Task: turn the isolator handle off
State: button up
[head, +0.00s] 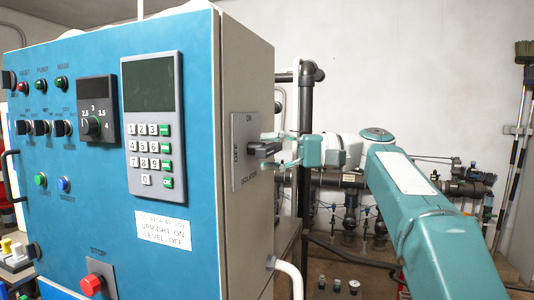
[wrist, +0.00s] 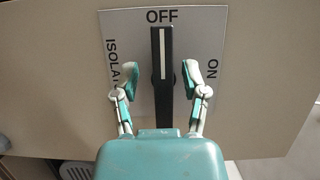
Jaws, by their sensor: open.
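The isolator handle (wrist: 163,50) is a black bar with a white line on the grey isolator plate (wrist: 216,30). In the wrist view its white-lined end points at the word OFF, and ON is to the right. In the head view the handle (head: 264,149) lies level on the plate (head: 237,176) on the cabinet's side. My gripper (wrist: 161,76) is open, with one finger on each side of the handle. Gaps show between the fingers and the bar. My gripper also shows in the head view (head: 279,150). My gripper's body hides the handle's lower end in the wrist view.
The blue cabinet front (head: 95,210) has a keypad (head: 154,125), a dial, buttons and a red stop button (head: 92,285). A label (head: 163,230) reads upright on, level off. Black pipes with valves (head: 350,182) stand behind my arm. A pale pipe (head: 288,272) is below the plate.

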jog(key=d, duration=1.1)
jog(key=shift+w+d, duration=0.25)
jog(key=shift+w, duration=0.1)
jog(key=shift+s, duration=0.15)
